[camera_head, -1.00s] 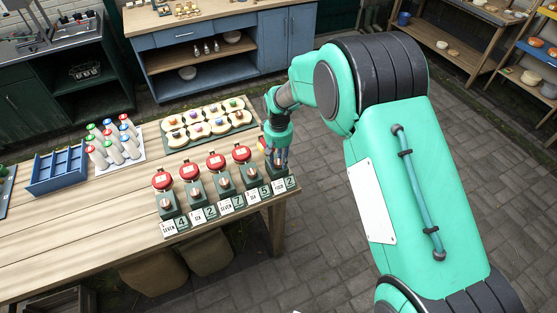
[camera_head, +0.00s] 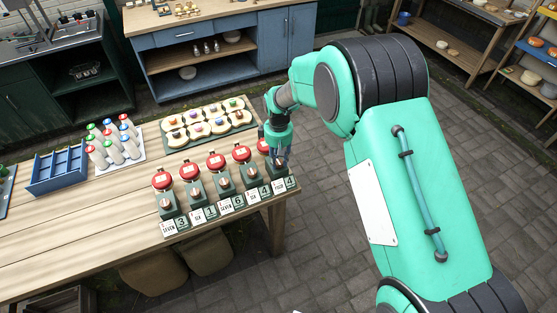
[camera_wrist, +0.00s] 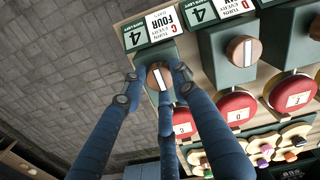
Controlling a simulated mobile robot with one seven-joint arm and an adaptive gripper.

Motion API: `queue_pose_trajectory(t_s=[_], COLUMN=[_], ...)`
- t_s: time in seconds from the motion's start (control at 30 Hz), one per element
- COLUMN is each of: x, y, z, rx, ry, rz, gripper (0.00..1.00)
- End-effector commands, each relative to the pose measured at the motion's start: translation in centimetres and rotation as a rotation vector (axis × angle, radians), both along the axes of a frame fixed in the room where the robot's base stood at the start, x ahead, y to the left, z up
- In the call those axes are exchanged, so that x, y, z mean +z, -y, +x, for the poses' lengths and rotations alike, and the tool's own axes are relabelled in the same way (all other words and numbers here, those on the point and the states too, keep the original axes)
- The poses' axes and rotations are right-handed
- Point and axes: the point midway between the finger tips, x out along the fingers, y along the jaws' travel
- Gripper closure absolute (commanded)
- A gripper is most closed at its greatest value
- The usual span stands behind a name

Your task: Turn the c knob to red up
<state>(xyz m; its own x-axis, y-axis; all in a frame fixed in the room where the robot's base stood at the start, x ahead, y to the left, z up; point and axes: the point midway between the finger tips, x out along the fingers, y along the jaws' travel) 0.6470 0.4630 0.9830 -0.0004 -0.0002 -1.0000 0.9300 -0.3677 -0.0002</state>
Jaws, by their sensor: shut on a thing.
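The bar stands nearly upright there, slightly tilted. The c unit's round top (camera_wrist: 183,121) is red, partly hidden by a finger. In the head view my gripper (camera_head: 279,157) is at the rightmost unit, whose red top (camera_head: 263,145) shows beside it and whose counter (camera_head: 290,182) reads 4.
Several similar red-topped units with knobs stand in a row to the left; the nearest is unit D (camera_wrist: 242,51). Bottles (camera_head: 112,143) and a blue divided rack (camera_head: 56,169) stand farther left. The front left tabletop is clear.

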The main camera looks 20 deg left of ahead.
Motion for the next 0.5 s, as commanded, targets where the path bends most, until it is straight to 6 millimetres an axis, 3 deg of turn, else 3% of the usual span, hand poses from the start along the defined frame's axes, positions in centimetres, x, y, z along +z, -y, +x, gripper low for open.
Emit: queue_pose_trajectory(t_s=[0.13,0.17,0.27,0.5], x=[0.12,0.12,0.11,0.05], y=[-0.06,-0.06,-0.05,-0.03], z=[0.11,0.11,0.09,0.04], rx=[0.000,0.000,0.000,-0.001], ry=[0.003,0.003,0.002,0.001], rz=[0.001,0.001,0.001,0.001], gripper=[0.97,0.69,0.52,0.52])
